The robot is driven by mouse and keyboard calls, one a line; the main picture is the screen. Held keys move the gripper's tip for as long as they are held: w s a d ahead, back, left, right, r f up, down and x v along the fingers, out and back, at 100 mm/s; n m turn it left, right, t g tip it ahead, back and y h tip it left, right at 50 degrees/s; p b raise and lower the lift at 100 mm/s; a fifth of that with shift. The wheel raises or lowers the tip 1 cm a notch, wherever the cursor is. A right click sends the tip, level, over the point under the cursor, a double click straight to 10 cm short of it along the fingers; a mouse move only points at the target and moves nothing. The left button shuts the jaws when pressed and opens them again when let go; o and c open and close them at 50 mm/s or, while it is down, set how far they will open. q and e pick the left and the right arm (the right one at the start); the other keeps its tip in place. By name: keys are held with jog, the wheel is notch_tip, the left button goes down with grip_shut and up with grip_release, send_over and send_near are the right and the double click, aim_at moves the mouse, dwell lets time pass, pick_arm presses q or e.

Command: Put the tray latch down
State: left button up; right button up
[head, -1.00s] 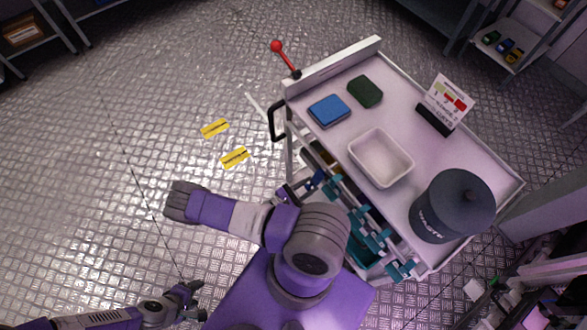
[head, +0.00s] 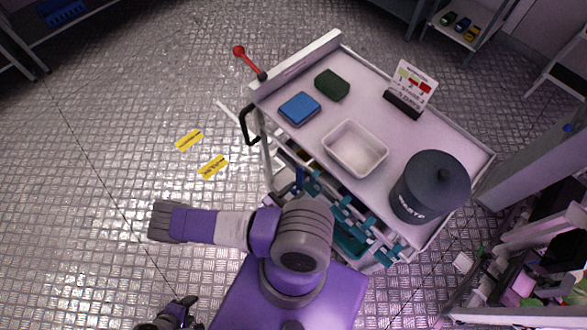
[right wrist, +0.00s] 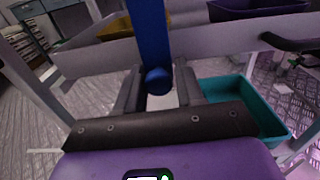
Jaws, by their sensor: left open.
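The tray latch (right wrist: 150,35) is a blue bar with a rounded end, hanging down in the middle of the right wrist view. My right gripper (right wrist: 160,76) has its dark fingers on either side of the rounded end; I cannot tell whether they touch it. In the head view the blue latch (head: 298,181) is a small upright piece at the near left corner of the trolley, and my right gripper is mostly hidden beside it behind my arm. My left gripper (head: 184,309) is open and empty at the bottom edge, over the floor, partly cut off.
The trolley top (head: 385,165) carries a blue box (head: 300,109), a green box (head: 332,85), a white bin (head: 354,150), a sign (head: 411,85) and a dark canister (head: 429,188). Teal holders (head: 352,228) line its near side. A red-knobbed lever (head: 240,52) rises at its corner.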

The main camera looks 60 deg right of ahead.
jog(key=shift+o, duration=1.1)
jog(key=v, duration=0.7)
jog(key=shift+a+p, duration=0.3)
jog(key=shift+p, duration=0.15)
